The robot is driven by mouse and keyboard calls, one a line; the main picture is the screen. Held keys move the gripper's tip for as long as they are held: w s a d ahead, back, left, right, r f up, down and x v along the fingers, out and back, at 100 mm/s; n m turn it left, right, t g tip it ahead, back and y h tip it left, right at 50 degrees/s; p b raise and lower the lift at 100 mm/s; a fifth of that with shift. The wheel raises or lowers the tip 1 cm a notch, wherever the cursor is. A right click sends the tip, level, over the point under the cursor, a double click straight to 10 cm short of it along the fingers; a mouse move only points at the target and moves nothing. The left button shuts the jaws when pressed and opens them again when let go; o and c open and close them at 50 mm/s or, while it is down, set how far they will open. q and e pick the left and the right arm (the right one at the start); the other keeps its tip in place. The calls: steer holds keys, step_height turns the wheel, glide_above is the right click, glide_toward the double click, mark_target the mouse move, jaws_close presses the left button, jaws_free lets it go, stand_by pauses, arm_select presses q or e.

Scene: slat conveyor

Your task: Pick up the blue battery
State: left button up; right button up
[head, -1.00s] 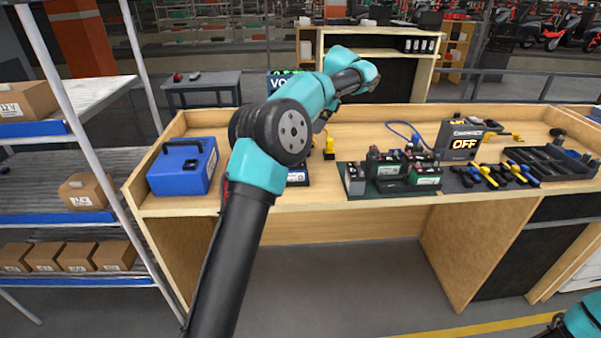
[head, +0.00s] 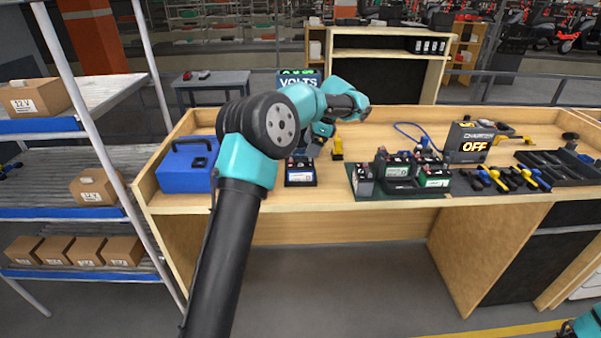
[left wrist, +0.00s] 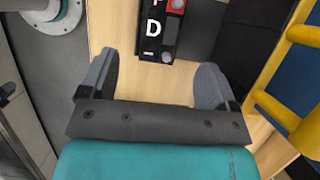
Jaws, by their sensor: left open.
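A blue box with a black handle (head: 187,168) stands at the left end of the wooden bench, in the head view. A dark battery with a blue-and-white label (head: 300,177) stands to its right, below my left wrist. My left gripper (left wrist: 156,66) is open and empty in the left wrist view, its two grey fingers wide apart. Beyond the fingertips lies a black item with a red part and a white letter D (left wrist: 157,32); I cannot tell which item it is. In the head view my left arm mostly hides this gripper. My right gripper is out of view.
Batteries on a green mat (head: 405,194) stand mid-bench, before a charger reading OFF (head: 470,143). Yellow, blue and black clamps (head: 515,180) and a black tray (head: 560,167) lie at the right. A yellow tool (head: 337,148) stands near my wrist. Shelves with boxes are at left.

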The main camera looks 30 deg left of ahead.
mark_target(301, 163)
arm_select(q)
steer(key=shift+x, duration=1.7)
steer(key=shift+x, duration=2.55)
steer(key=shift+a, duration=0.15)
steer(key=shift+r, duration=0.1)
steer(key=c, duration=1.1)
steer(key=shift+c, duration=0.2)
steer(key=shift+r, duration=0.1)
